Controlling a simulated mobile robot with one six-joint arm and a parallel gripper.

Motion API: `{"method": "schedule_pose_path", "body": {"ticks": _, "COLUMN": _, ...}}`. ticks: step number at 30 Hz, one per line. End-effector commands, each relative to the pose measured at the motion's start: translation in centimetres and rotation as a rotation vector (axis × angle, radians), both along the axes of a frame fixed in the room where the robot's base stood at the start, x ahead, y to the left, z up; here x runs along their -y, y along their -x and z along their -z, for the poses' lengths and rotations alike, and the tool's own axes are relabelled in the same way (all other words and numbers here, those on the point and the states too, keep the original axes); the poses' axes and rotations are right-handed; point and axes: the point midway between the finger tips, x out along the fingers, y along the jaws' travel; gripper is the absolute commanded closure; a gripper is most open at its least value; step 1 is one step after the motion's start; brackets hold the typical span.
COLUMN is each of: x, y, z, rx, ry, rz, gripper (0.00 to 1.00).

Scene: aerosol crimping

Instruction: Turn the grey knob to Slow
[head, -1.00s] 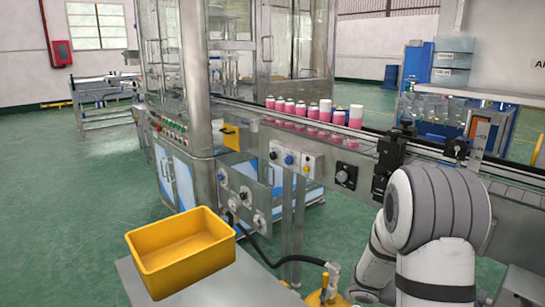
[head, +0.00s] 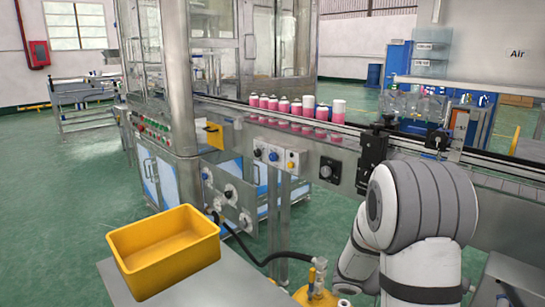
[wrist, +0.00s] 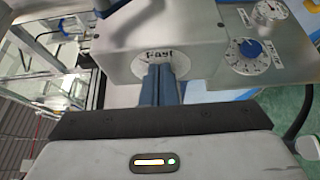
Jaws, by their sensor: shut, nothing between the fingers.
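In the wrist view my gripper (wrist: 163,72) is shut and empty. Its blue-grey fingers point at a round white label plate (wrist: 150,55) reading "Fast" on a metal panel. The fingers cover the middle and lower part of this plate. I cannot make out a grey knob there; it may be hidden behind the fingers. I cannot tell whether the fingers touch anything. No "Slow" marking is readable. In the head view my gripper is not visible.
A blue knob (wrist: 249,49) on a white dial and a small white dial (wrist: 268,12) sit right of the fingers. In the head view, pink-and-white cans (head: 296,108) line the conveyor. A yellow bin (head: 165,250) stands at lower left. A black hose (head: 245,252) hangs nearby.

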Motion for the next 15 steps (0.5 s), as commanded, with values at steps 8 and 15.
{"method": "schedule_pose_path", "body": {"ticks": 8, "x": -2.2, "y": -2.6, "z": 0.1, "rx": 0.001, "ry": 0.000, "rz": -0.004, "gripper": 1.00}}
{"method": "schedule_pose_path", "body": {"ticks": 15, "x": -3.6, "y": -4.2, "z": 0.0, "rx": 0.000, "ry": 0.000, "rz": -0.002, "gripper": 1.00}}
